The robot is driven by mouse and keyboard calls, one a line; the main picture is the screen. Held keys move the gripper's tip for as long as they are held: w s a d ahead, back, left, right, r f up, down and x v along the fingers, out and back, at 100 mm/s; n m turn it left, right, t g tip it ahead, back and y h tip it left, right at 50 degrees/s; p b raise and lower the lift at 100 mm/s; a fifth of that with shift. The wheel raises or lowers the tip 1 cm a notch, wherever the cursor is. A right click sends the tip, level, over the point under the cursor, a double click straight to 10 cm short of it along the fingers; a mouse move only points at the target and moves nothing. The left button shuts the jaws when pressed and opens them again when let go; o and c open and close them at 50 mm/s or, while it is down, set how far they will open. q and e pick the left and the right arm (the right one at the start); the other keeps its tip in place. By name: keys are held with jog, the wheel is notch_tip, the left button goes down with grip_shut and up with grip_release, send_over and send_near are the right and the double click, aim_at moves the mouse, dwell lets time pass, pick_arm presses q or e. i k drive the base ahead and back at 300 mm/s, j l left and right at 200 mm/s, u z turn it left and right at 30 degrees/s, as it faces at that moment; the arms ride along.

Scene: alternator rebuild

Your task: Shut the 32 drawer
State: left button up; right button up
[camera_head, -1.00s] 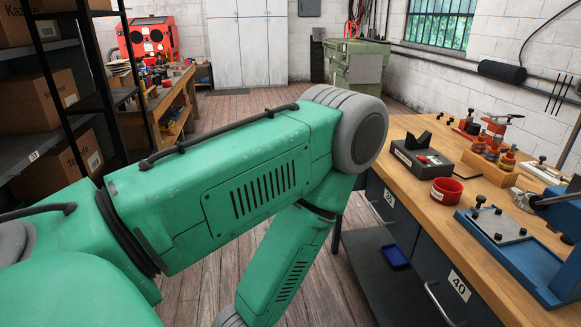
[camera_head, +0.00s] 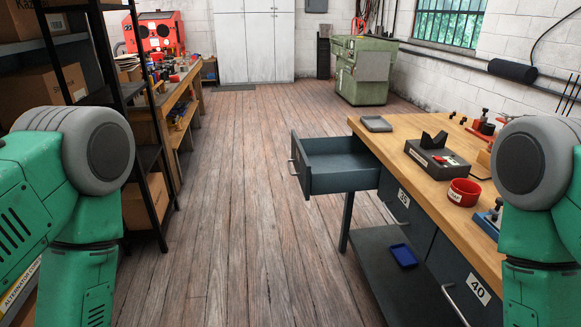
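A dark grey drawer (camera_head: 340,178) stands pulled out at the far end of the wooden workbench on the right. Its front panel (camera_head: 301,166) faces left and carries a metal handle (camera_head: 292,167). The visible part of its inside looks empty. I cannot read a number on it, so I cannot confirm that it is 32. My two green arms show at the left and right edges of the head view. Both grippers are out of the picture, and neither arm is seen touching the drawer.
Shut drawers marked 35 (camera_head: 404,197) and 40 (camera_head: 478,289) are nearer along the bench (camera_head: 402,132). A lower shelf (camera_head: 375,246) holds a blue tray (camera_head: 403,256). Black shelving (camera_head: 150,160) stands left. The wooden floor (camera_head: 235,200) between is clear.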

aim_at(332, 165)
jog(key=i+j+z, duration=0.1)
jog(key=z, duration=0.35)
jog(key=i+j+z, duration=0.25)
jog(key=z, duration=0.25)
jog(key=i+j, duration=0.2)
jog(key=j, duration=0.15)
jog(key=i+j+z, duration=0.15)
jog(key=i+j, duration=0.3)
jog(key=j, duration=0.3)
jog(key=i+j+z, duration=0.15)
jog(key=j, duration=0.2)
jog(key=i+j, duration=0.2)
jog(key=j, duration=0.2)
jog(key=i+z, duration=0.05)
